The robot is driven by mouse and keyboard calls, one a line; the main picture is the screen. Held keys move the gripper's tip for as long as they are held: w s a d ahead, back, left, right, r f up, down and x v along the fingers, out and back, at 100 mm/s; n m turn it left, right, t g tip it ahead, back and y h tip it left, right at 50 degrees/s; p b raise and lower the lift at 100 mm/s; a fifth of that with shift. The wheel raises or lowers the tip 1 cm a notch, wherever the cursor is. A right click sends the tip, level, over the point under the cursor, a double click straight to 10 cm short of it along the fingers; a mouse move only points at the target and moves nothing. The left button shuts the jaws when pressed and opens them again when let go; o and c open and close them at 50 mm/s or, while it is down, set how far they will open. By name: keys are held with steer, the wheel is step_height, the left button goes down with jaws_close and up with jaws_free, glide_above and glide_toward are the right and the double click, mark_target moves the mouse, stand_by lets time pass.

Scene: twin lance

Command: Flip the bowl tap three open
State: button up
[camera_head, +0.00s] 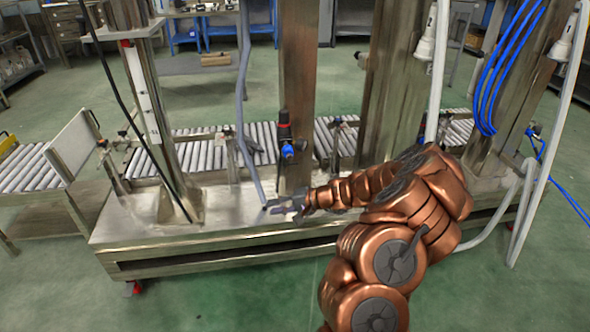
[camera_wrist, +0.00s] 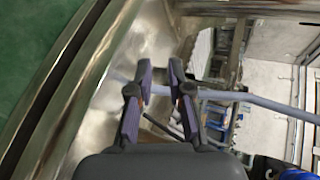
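My gripper (camera_head: 284,206) is at the end of my copper-coloured arm, low over the steel bench top, in front of a brown upright post. In the wrist view my gripper (camera_wrist: 161,70) has its two dark purple-grey fingers apart, with no object clearly held between them. A grey-blue tube (camera_wrist: 245,98) crosses behind the fingers; whether it touches them I cannot tell. In the head view this tube (camera_head: 243,90) runs down to near my fingertips. I cannot single out bowl tap three with certainty. A black, red and blue fitting (camera_head: 286,138) sits on the post above my gripper.
The steel bench (camera_head: 215,215) carries several upright posts (camera_head: 297,75). A roller conveyor (camera_head: 205,152) runs behind it. Blue hoses (camera_head: 497,75) and pale pipes (camera_head: 530,190) hang at the right. Green floor is free in front of the bench.

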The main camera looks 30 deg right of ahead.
steer(key=d+r+m+t, duration=0.2)
steer(key=d+r+t, duration=0.15)
steer(key=d, duration=0.35)
steer(key=m+t+h, duration=0.2)
steer(key=t+h, duration=0.1)
steer(key=t, duration=0.2)
glide_toward(295, 164)
steer(key=shift+g, duration=0.25)
steer(key=shift+r+b+x, duration=0.1)
steer(key=shift+b+x, duration=0.65)
steer(key=shift+x, duration=1.3)
steer(key=shift+r+b+x, duration=0.15)
steer(key=shift+b+x, duration=0.6)
steer(key=shift+x, duration=1.3)
steer(key=shift+c, duration=0.2)
jaws_close()
